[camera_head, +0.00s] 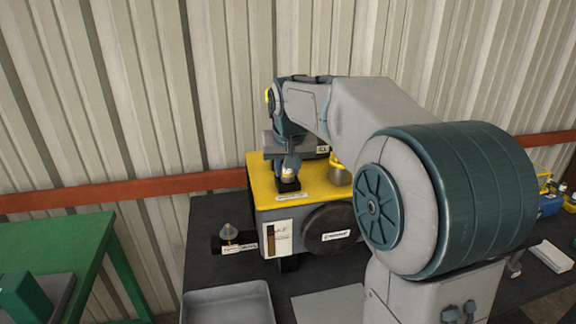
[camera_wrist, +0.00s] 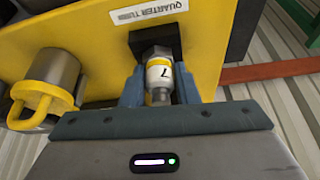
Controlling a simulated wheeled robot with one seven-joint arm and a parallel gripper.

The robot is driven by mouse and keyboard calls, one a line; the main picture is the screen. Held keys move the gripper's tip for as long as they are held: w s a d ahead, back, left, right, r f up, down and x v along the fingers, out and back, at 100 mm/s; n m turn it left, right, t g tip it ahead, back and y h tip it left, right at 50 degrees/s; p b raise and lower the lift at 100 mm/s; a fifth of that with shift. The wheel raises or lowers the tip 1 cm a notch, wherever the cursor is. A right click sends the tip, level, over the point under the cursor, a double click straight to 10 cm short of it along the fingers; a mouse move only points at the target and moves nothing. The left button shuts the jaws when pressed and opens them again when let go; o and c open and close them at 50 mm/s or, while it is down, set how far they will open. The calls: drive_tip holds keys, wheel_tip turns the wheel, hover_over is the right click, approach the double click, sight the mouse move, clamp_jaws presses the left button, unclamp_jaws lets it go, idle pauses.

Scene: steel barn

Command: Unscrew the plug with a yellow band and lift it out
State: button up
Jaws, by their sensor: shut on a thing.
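The plug with a yellow band (camera_wrist: 160,72) is a small steel and white cylinder marked 7. In the wrist view it stands at a black square base on the yellow machine top (camera_wrist: 105,25). My gripper (camera_wrist: 158,88) has its two blue-grey fingers on either side of the plug, shut on it. In the head view my gripper (camera_head: 289,164) points down at the left part of the yellow top, with the plug (camera_head: 289,173) below it at the black base. Whether the thread is engaged is hidden.
A steel cylinder with a yellow loop handle (camera_wrist: 57,72) stands close by on the same top. A "QUARTER TURN" label (camera_wrist: 141,14) lies near the base. A grey tray (camera_head: 228,303) is in front on the dark table; a green table (camera_head: 50,240) stands left.

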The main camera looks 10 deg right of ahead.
drive_tip(key=o, duration=1.1)
